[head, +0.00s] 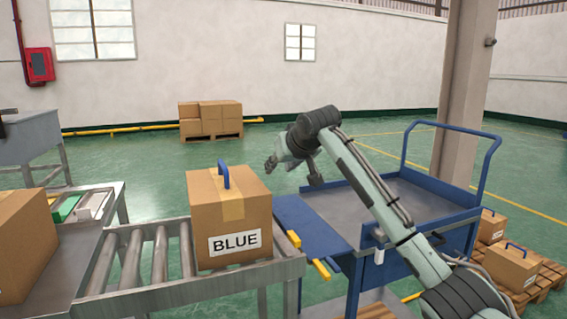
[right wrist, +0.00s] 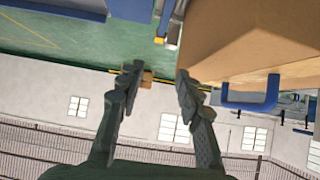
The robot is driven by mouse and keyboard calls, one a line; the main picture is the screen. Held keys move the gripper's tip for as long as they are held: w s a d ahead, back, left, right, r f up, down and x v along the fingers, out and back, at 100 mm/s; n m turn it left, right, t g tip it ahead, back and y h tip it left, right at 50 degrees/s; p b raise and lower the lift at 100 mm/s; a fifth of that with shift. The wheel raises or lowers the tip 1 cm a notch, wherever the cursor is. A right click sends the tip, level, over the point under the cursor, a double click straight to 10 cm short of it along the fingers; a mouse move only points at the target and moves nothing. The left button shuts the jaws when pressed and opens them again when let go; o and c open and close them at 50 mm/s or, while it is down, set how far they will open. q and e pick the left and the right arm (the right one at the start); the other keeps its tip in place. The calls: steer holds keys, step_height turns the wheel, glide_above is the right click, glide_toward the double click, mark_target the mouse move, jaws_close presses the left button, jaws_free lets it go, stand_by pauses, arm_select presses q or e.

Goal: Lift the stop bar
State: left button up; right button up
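My right gripper (head: 280,162) is raised above and to the right of the box marked BLUE (head: 232,215), near the conveyor's right end. In the right wrist view its two fingers (right wrist: 158,73) are apart with nothing between them. The box has a blue handle (head: 224,174) on top and stands on the rollers. Yellow pieces show at the conveyor's end (head: 294,239) and beside the blue platform (head: 321,269); I cannot tell surely which belongs to the stop bar. A yellow-tipped part also shows in the right wrist view (right wrist: 160,40). My left gripper is out of view.
A blue cart (head: 415,188) with a handrail stands right of the conveyor (head: 200,284), with a blue platform (head: 310,228) between them. Another box (head: 22,245) is at the far left. Boxes on a pallet (head: 512,265) lie at the right.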

steer(key=v, duration=1.2)
steer(key=shift+f, duration=0.1)
